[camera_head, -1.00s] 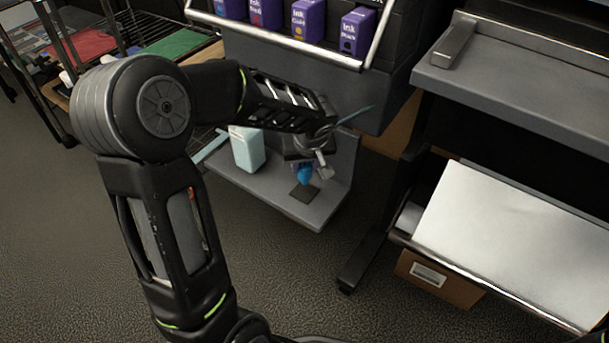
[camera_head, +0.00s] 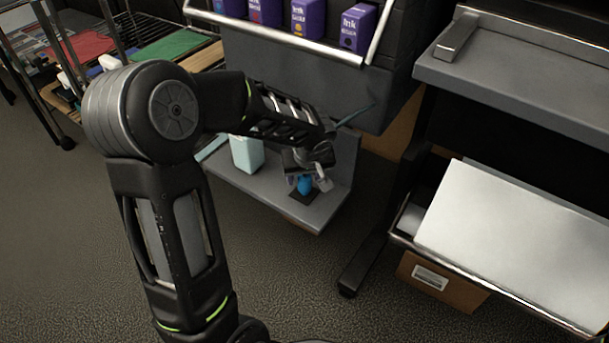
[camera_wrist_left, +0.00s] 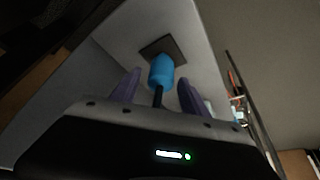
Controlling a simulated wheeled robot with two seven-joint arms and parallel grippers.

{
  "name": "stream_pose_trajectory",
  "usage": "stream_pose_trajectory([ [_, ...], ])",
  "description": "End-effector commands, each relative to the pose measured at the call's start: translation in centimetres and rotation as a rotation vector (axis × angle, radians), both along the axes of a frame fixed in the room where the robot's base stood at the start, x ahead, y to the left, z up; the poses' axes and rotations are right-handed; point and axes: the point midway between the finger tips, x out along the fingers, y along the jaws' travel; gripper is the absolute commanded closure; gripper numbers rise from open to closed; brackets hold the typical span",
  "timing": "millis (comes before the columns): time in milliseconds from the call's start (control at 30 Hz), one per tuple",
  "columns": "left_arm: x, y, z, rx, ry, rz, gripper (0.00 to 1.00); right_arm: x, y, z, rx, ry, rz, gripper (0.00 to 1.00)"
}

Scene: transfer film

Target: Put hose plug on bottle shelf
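The hose plug (camera_head: 304,185) is a small blue piece with a dark stem. It stands upright on or just over a dark square pad (camera_head: 303,198) on the grey bottle shelf (camera_head: 325,205). My left gripper (camera_head: 307,183) points down over it. In the left wrist view the hose plug (camera_wrist_left: 161,71) lies between the two purple fingers of the left gripper (camera_wrist_left: 158,88), with a visible gap on each side. The left gripper is open. My right gripper is not in view.
A pale blue bottle (camera_head: 247,153) stands on the shelf left of the gripper. Purple ink boxes (camera_head: 357,27) sit on a railed ledge above. A rack with white sheets (camera_head: 510,235) stands to the right. The floor in front is clear.

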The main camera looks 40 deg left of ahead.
Motion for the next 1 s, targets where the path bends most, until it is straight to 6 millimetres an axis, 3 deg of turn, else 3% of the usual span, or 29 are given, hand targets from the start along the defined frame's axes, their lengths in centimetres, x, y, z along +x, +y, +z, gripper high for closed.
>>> stream_pose_trajectory([
  [367, 0.0, 0.0, 0.7, 0.0, 0.0, -0.001, 0.47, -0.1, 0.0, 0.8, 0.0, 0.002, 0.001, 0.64],
  [567, -0.7, -0.9, 3.6, 0.001, -0.005, 0.0, 0.47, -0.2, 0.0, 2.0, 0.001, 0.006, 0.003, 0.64],
  [800, -2.1, -2.3, 8.4, 0.001, -0.004, 0.0, 0.47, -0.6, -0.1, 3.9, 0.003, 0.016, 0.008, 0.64],
  [1000, -3.0, -3.1, 10.9, 0.0, -0.001, -0.001, 0.47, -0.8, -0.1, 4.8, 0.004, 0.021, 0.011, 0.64],
])
